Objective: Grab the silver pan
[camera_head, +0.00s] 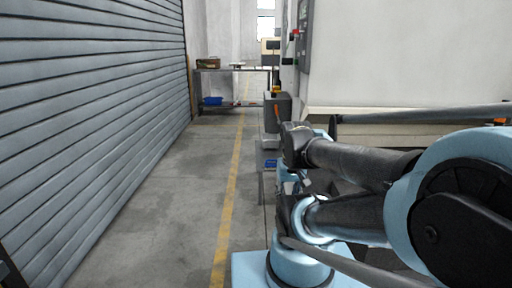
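I cannot make out the silver pan for certain. A small pale flat object (237,66) lies on the far table (222,70), but it is too small to tell what it is. I do not see the fingers of my gripper in this view, so I cannot tell if it is open or shut. Arm links fill the lower right and hide what lies behind them.
A grey roller shutter (100,100) runs along the left. Open concrete floor (175,200) with a yellow line (232,190) leads to the table. A brownish box (208,63) sits on it, a blue bin (212,101) below. A dark grey container (277,112) stands right.

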